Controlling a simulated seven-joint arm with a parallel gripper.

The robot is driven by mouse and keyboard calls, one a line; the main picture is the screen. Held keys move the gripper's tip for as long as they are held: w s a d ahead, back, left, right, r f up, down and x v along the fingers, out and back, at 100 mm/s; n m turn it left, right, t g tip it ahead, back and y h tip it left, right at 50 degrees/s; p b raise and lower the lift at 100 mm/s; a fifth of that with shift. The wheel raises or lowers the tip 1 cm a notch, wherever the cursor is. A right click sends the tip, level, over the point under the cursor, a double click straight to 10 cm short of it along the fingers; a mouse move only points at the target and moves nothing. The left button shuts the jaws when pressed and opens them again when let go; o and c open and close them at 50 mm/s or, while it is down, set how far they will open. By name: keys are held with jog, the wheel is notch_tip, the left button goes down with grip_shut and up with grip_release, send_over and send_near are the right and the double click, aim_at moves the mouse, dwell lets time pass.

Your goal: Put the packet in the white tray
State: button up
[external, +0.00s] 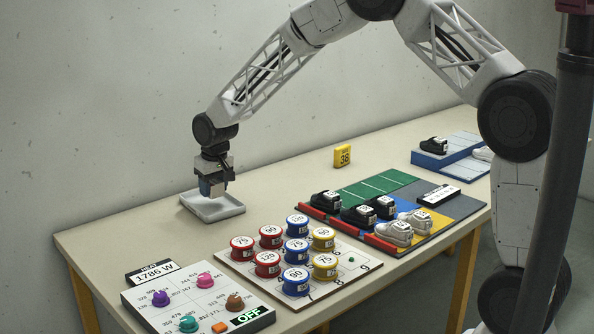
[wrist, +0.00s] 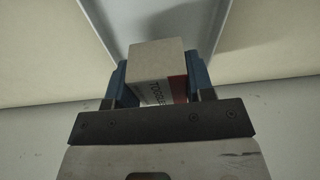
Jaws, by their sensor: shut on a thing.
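The packet (wrist: 158,68) is a small box with a tan end, a white side with dark lettering and some red. It sits between the two blue fingers of my gripper (wrist: 160,82) in the wrist view, and the fingers are shut on it. In the external view my gripper (external: 213,188) is over the white tray (external: 229,208) near the far left of the table; the fingers hide the packet there. The tray's pale edge (wrist: 103,22) also shows behind the packet in the wrist view. I cannot tell whether the packet touches the tray floor.
A board with several numbered spools (external: 268,262) stands right of the tray. A knob panel (external: 196,302) is at the front left. A mat with shoes (external: 385,208), a yellow 38 block (external: 342,156) and a blue shoe stand (external: 440,160) are farther right.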

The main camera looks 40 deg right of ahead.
aim_at(213, 207)
jog(key=shift+w, duration=0.1)
jog(key=shift+w+a, duration=0.1)
jog(key=shift+w, duration=0.35)
jog(key=shift+s+f, duration=0.1)
jog(key=shift+f, duration=1.65)
jog(key=shift+f, duration=0.1)
jog(key=o, duration=1)
jog(key=shift+o, duration=0.2)
jog(key=r, duration=0.4)
jog(key=s+r, duration=0.1)
jog(key=r, duration=0.6)
jog(key=shift+s+r, duration=0.4)
jog(key=shift+r, duration=0.1)
